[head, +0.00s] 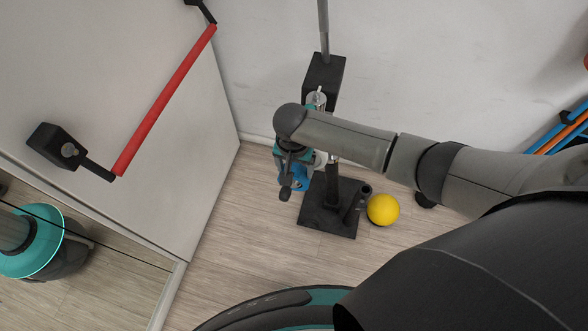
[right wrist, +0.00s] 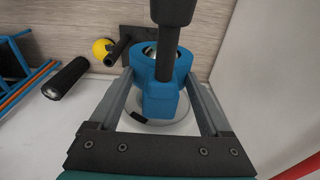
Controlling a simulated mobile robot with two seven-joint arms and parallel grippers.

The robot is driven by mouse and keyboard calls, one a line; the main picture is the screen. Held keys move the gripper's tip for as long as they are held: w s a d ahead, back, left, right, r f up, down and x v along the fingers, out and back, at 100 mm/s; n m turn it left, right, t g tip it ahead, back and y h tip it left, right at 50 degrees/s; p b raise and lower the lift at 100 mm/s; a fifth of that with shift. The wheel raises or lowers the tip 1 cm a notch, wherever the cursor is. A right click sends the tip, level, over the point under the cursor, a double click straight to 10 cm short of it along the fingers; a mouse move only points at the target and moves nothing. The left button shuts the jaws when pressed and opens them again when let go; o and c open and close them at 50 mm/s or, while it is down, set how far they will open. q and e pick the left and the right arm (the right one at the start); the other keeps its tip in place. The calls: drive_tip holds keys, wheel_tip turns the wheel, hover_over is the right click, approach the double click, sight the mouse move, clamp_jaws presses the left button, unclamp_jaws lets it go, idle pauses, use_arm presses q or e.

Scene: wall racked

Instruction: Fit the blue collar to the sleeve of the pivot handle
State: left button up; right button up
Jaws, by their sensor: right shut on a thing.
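The blue collar (right wrist: 155,95) is between the fingers of my right gripper (right wrist: 160,90) in the right wrist view, and the gripper is shut on it. A dark shaft with a thicker end (right wrist: 172,8) crosses in front of the collar; I cannot tell whether it belongs to it. In the head view my right gripper (head: 296,168) hides part of the collar (head: 301,184), left of a black stand with a base plate (head: 325,222), upright post and short angled tube (head: 356,203). I cannot tell which part is the pivot handle's sleeve, or whether the collar touches it. My left gripper is not in view.
A yellow ball (head: 383,209) lies right of the base plate. A black block (head: 323,78) with a grey bar is above the stand. A red bar (head: 165,100) is mounted on the white panel at left. Blue and orange bars (head: 570,128) are at far right. Floor left of the stand is clear.

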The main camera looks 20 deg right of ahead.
drive_tip(key=shift+w+d+b, duration=0.35)
drive_tip(key=shift+w+d, duration=0.25)
drive_tip(key=shift+w, duration=0.3)
drive_tip(key=shift+w+d+b, duration=0.35)
drive_tip(key=shift+w+d, duration=0.25)
drive_tip(key=shift+w, duration=0.3)
drive_tip(key=o, duration=1.5)
drive_tip(key=shift+s, duration=0.1)
drive_tip(key=r, duration=0.5)
drive_tip(key=r+p, duration=0.1)
drive_tip(key=r, duration=0.4)
drive_tip(key=s+a+r+p, duration=0.1)
drive_tip(key=r, duration=0.4)
drive_tip(key=shift+r, duration=0.15)
